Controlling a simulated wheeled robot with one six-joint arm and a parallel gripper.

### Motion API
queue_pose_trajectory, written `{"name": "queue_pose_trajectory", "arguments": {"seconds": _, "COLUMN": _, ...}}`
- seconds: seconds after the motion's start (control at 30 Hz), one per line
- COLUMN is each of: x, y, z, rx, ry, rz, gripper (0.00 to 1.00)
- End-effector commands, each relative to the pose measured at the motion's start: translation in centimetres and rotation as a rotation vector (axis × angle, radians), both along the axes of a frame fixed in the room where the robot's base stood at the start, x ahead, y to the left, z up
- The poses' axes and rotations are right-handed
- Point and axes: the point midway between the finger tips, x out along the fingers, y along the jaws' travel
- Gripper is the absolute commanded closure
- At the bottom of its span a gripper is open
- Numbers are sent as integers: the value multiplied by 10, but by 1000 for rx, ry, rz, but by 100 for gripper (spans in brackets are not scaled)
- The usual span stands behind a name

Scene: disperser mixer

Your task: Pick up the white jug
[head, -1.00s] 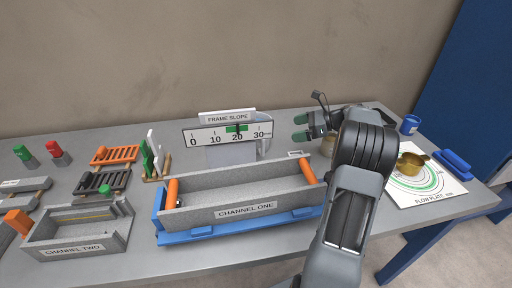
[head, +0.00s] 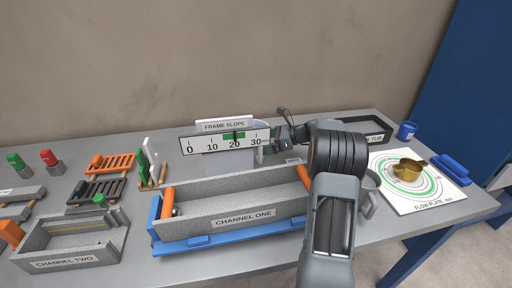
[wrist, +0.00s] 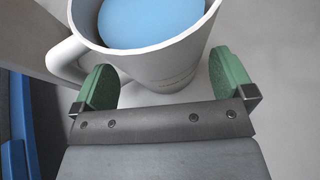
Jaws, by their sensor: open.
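The white jug (wrist: 160,62) fills the top of the wrist view. It is upright, its wide mouth shows blue contents, and its handle is on the left. My gripper (wrist: 167,85) is open, with one green fingertip on each side of the jug's near lower wall. I cannot tell whether either fingertip touches it. In the head view my gripper (head: 274,142) is at the right end of the frame slope sign (head: 225,141). A pale rounded shape behind the sign there may be the jug, mostly hidden.
The channel one trough (head: 240,216) lies in front of the sign. A grey mug (head: 369,193) stands right of my arm. A brass pan (head: 408,170) sits on the flow plate sheet (head: 430,205). A dark tray (head: 375,131) and a blue cup (head: 407,130) are behind.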

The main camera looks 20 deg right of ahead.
Motion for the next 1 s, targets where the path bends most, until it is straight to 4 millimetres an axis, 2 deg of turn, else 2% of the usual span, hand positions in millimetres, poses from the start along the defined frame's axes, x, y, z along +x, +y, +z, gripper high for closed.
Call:
{"name": "queue_pose_trajectory", "arguments": {"seconds": 0.17, "x": 12, "y": 18, "z": -9, "rx": 1, "ry": 0, "rz": 2, "gripper": 0}}
{"name": "queue_pose_trajectory", "arguments": {"seconds": 0.4, "x": 13, "y": 19, "z": -9, "rx": 0, "ry": 0, "rz": -1, "gripper": 0}}
{"name": "queue_pose_trajectory", "arguments": {"seconds": 0.8, "x": 13, "y": 19, "z": -9, "rx": 0, "ry": 0, "rz": -1, "gripper": 37}}
{"name": "queue_pose_trajectory", "arguments": {"seconds": 1.0, "x": 13, "y": 19, "z": -8, "rx": 0, "ry": -2, "rz": -1, "gripper": 39}}
